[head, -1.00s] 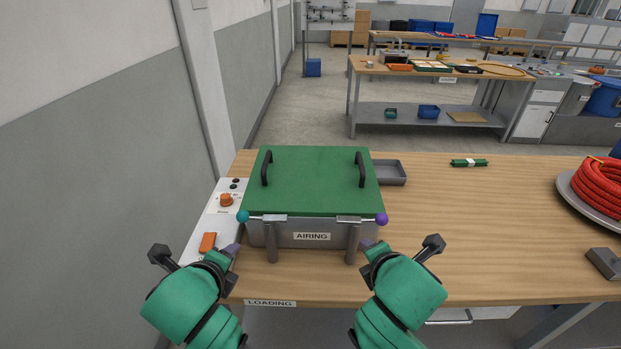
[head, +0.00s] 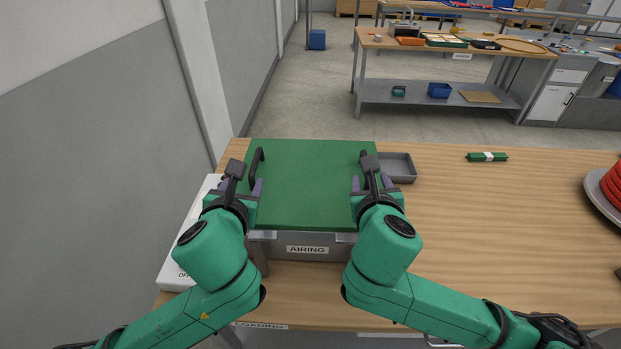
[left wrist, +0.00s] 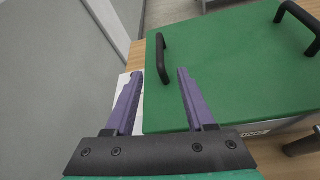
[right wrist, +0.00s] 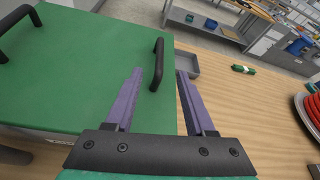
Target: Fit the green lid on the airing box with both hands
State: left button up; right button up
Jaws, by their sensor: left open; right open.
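The green lid (head: 310,185) lies flat over the grey airing box (head: 300,247), whose front carries the AIRING label. The lid has a black handle at each side: the left handle (left wrist: 162,58) and the right handle (right wrist: 157,64). My left gripper (head: 240,184) is open, and its purple fingers (left wrist: 158,82) point toward the left handle with a gap before it. My right gripper (head: 372,184) is open, and its purple fingers (right wrist: 159,80) point toward the right handle. Neither gripper holds anything. The lid's seating on the box is partly hidden by my arms.
A small grey tray (head: 398,167) stands just right of the box. A green rolled item (head: 487,157) lies farther right, and a red coil (head: 612,185) sits at the right edge. A white control panel (head: 180,262) is at the left, near the wall. The table's right middle is clear.

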aim_at(254, 165)
pick_arm(q)
jog(key=x, duration=1.4)
jog(key=shift+a, duration=0.1)
pick_arm(e)
jog(key=x, duration=1.4)
jog(key=shift+a, duration=0.1)
pick_arm(q)
jog(key=shift+s, duration=0.1)
pick_arm(e)
jog(key=shift+s, duration=0.1)
jog(key=shift+r, duration=0.1)
pick_arm(q)
jog(key=c, duration=0.9)
pick_arm(e)
jog(key=c, duration=0.9)
pick_arm(q)
grip_shut()
pick_arm(e)
grip_shut()
